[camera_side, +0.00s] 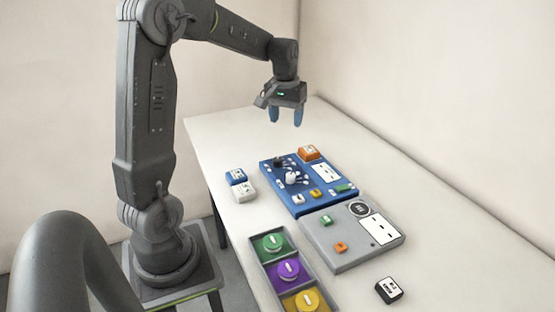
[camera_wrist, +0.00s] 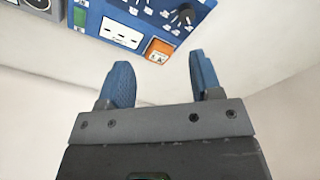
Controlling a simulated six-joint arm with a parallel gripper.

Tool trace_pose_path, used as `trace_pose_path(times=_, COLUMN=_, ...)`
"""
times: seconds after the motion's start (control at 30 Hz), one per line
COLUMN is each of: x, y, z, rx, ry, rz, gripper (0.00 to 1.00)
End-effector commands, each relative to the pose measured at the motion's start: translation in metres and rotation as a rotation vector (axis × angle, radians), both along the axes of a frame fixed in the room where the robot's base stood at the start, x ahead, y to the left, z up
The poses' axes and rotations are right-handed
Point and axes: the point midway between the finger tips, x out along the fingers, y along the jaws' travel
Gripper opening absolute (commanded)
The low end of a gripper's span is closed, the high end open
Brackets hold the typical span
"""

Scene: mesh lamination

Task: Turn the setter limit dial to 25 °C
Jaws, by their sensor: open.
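A blue panel (camera_side: 310,202) lies on the table and carries a black knob (camera_side: 279,162) and a white knob (camera_side: 292,177), each with marks around it. The black knob also shows in the wrist view (camera_wrist: 184,14), at the top edge. The labels are too small to read, so I cannot tell which knob is the setter limit dial or what it points to. My gripper (camera_side: 285,117) is open and empty, above and behind the blue panel, apart from both knobs. Its blue fingers (camera_wrist: 162,75) spread below the panel's edge in the wrist view.
An orange block (camera_side: 308,152) sits at the blue panel's far corner. A grey panel (camera_side: 350,250) with a round dial lies nearer the camera. A tray (camera_side: 272,260) holds green, purple and yellow knobs. Small blue and white blocks (camera_side: 244,191) and a black block (camera_side: 389,290) lie around.

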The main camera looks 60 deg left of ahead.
Motion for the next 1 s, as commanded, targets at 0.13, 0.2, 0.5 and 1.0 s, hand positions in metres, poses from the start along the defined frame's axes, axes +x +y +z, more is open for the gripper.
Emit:
trace_pose_path(times=0.13, x=0.003, y=0.045, z=-0.026, rx=-0.037, ry=0.047, rz=0.099, gripper=0.59)
trace_pose_path(times=0.2, x=0.003, y=0.056, z=-0.032, rx=-0.045, ry=0.057, rz=0.121, gripper=0.59)
trace_pose_path(times=0.5, x=0.002, y=0.061, z=-0.061, rx=-0.052, ry=0.066, rz=0.135, gripper=0.59)
trace_pose_path(times=1.0, x=0.002, y=0.061, z=-0.155, rx=-0.051, ry=0.065, rz=0.133, gripper=0.59)
